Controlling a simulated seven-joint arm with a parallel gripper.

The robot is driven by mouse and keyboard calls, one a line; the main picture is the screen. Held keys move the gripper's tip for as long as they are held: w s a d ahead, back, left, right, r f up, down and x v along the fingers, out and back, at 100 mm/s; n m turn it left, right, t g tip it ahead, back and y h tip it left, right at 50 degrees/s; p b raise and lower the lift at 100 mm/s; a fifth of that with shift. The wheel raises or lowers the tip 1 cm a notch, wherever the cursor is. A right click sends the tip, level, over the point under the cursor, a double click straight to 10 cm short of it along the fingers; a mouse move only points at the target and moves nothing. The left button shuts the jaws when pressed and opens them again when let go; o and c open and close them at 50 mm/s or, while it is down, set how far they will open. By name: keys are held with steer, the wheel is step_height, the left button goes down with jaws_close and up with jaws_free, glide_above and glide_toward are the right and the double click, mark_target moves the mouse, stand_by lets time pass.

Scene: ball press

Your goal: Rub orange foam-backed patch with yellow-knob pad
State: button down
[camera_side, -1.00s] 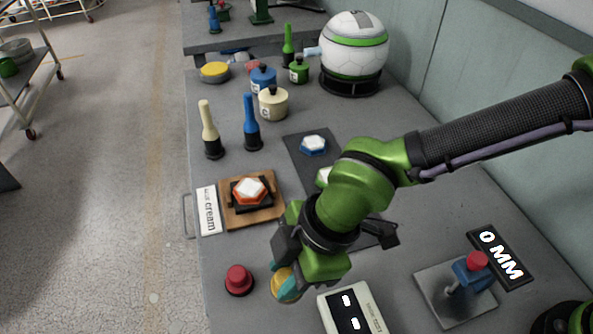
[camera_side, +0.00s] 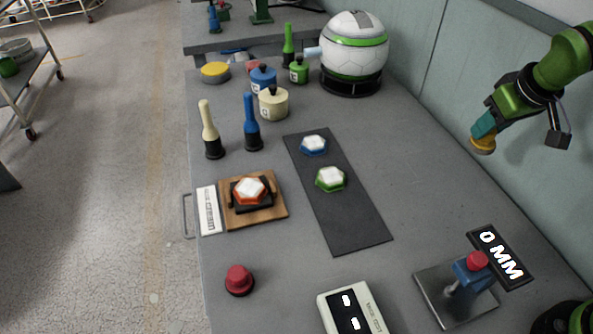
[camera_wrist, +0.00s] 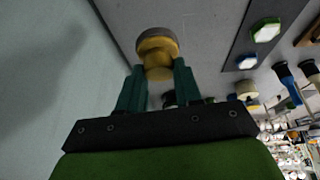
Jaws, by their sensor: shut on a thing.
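My gripper (camera_side: 484,131) is shut on the yellow-knob pad (camera_side: 483,145) and holds it in the air at the right, near the wall. In the wrist view the yellow pad (camera_wrist: 157,54) sits between the teal fingertips of my gripper (camera_wrist: 158,80). The orange-rimmed hexagonal patch (camera_side: 250,190), white on top, lies on a black block on a wooden board (camera_side: 262,216) at the table's left side, far from the gripper. I cannot make out its foam backing.
A dark mat (camera_side: 350,220) carries blue (camera_side: 314,144) and green (camera_side: 330,179) hexagonal patches. A red-knob piece (camera_side: 238,280), a display box (camera_side: 352,310) and a lever device (camera_side: 470,275) stand in front. Pots, handled tools and a white ball machine (camera_side: 354,45) stand behind.

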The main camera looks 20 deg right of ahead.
steer(key=shift+d+r, duration=0.2)
steer(key=shift+d, duration=0.2)
steer(key=w+a+f+n+g+y, duration=0.15)
steer(key=w+a+n, duration=0.35)
steer(key=a, duration=0.9)
steer(key=w+a+f+n+g+y, duration=0.15)
steer(key=a+n, duration=0.55)
steer(key=a, duration=0.7)
steer(key=w+a+f+n+g+y, duration=0.1)
steer(key=w+a+n+g+y, duration=0.3)
steer(key=a, duration=1)
steer(key=shift+w+d+f+n+t+h, duration=0.1)
steer(key=shift+f+n+t+h, duration=0.25)
steer(key=shift+f, duration=0.65)
steer(key=shift+w+f+n+t+h, duration=0.15)
steer(key=shift+f+n+t, duration=0.25)
steer(key=shift+f, duration=0.6)
steer(key=shift+w+d+f+n+t+h, duration=0.1)
steer(key=shift+f+n+t+h, duration=0.25)
steer(key=shift+f, duration=0.65)
steer(key=shift+f, duration=1.05)
steer(key=shift+w+a, duration=1.05)
steer(key=shift+a, duration=0.05)
